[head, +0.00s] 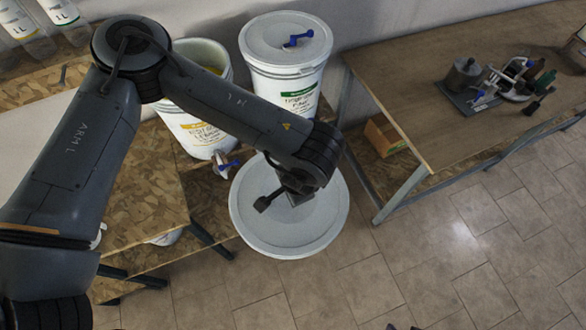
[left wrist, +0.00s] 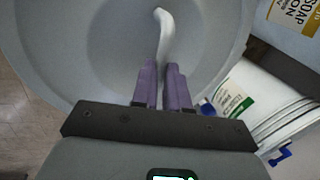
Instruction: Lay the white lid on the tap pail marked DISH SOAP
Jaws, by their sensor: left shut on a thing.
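The white lid (head: 290,235) is a large round disc, held in the air in front of the pails. My left gripper (head: 283,198) is over its middle, shut on its raised handle. In the left wrist view the purple fingers (left wrist: 163,88) close around the pale curved handle (left wrist: 164,30) of the lid (left wrist: 105,45). The tap pail with a yellow label (head: 195,128), whose print reads partly as SOAP in the left wrist view (left wrist: 292,15), stands behind and left of the lid. It is open on top, with yellow inside, and partly hidden by my left arm.
A second white pail (head: 290,80) with a green label stands to its right, covered, with a blue-handled tap (head: 298,40) on top. A wooden bench (head: 430,110) with tools is at the right. Tiled floor is free in front. Small dark bits at the bottom edge are unclear.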

